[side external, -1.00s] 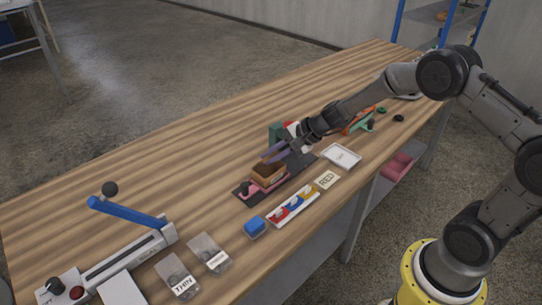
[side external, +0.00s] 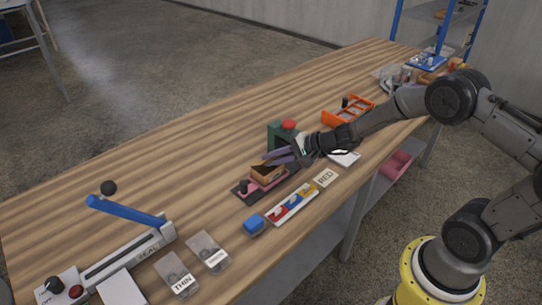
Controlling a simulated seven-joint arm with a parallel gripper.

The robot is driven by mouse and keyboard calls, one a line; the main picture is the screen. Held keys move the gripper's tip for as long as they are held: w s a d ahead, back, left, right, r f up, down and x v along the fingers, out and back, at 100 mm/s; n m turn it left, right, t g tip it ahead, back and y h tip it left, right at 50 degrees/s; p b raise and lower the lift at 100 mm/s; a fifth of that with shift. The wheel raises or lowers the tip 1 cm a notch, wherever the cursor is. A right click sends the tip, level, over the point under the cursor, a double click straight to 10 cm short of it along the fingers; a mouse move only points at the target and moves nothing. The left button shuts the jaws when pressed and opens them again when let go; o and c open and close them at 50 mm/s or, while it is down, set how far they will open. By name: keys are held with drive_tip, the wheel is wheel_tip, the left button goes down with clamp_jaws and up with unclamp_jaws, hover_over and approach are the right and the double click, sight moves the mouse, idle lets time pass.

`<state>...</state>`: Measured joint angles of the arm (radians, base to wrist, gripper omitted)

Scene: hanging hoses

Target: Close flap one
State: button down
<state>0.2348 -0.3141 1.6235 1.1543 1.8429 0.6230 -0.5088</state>
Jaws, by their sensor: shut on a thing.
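A small brown box (side external: 266,174) sits in a pink holder (side external: 272,188) on a dark mat, left of the middle of the table. My gripper (side external: 268,158) reaches in from the right, low over the box, with its purplish fingers at the box's upper edge. It is shut on a flap of the box, but the flap itself is small and partly hidden by the fingers. I cannot make out which flap is number one or how far it is folded.
A green stand with a red button (side external: 289,125) stands close behind my gripper. A blue-levered sealer (side external: 128,213) is at left. The back-left table is clear.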

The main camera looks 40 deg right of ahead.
drive_tip(key=shift+s+f+n+t, duration=0.35)
drive_tip(key=shift+f+t, duration=0.25)
drive_tip(key=shift+t, duration=0.6)
drive_tip(key=shift+y, duration=0.3)
drive_tip(key=c, duration=1.1)
unclamp_jaws()
drive_tip(key=shift+o, duration=0.2)
